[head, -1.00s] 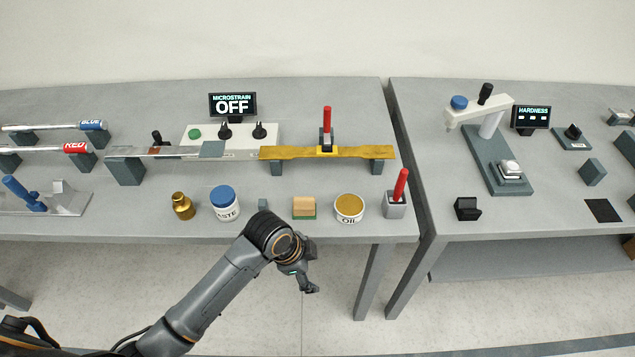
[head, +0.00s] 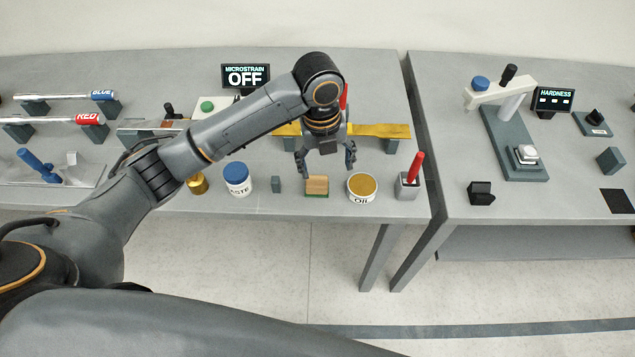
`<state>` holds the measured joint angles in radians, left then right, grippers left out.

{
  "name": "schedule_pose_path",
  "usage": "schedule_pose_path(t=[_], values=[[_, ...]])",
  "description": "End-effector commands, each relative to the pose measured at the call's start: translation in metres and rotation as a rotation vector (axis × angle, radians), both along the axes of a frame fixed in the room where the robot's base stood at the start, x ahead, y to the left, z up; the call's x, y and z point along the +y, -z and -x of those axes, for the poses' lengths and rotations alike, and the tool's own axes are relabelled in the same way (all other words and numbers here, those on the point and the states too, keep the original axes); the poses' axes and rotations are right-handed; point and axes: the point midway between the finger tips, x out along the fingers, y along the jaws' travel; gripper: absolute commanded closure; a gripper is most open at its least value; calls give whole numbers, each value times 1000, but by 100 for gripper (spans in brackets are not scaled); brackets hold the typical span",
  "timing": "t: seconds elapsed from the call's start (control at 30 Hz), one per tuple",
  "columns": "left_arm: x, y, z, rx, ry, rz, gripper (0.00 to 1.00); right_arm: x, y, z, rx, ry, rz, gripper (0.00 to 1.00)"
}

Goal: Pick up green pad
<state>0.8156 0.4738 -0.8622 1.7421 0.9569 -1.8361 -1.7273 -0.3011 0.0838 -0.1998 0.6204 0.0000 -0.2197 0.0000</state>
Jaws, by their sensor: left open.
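The green pad (head: 317,187) is a small block with a tan wooden top and a green underside. It sits near the front edge of the left table, between a small dark grey block and the oil tin. My left gripper (head: 326,169) is open above and slightly behind the pad, its fingers pointing down and spread to either side. Nothing is between the fingers, and whether they touch the pad is not clear; they appear apart from it. My right gripper is not in view.
Close by on the table (head: 130,197) stand the oil tin (head: 361,188), a small grey block (head: 276,185), the blue-lidded paste jar (head: 237,179) and a red-handled tool in a holder (head: 409,182). A yellow bar (head: 385,131) lies behind. A gap separates the right table.

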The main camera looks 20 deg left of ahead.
Motion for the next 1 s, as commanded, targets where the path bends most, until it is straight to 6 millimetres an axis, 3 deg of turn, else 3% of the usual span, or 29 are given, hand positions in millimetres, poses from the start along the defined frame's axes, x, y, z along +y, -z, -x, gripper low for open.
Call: schedule_pose_path(t=[0.1, 0.27, 0.7, 1.0], values=[[19, -24, -16, 8, 132, -54, 23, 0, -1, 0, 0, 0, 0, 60], [28, -34, -22, 22, 212, -79, 23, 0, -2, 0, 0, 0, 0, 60], [28, 39, -21, 26, 218, -78, 23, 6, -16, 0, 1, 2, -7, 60], [29, 63, -19, 26, 217, -79, 23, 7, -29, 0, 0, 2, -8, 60]])
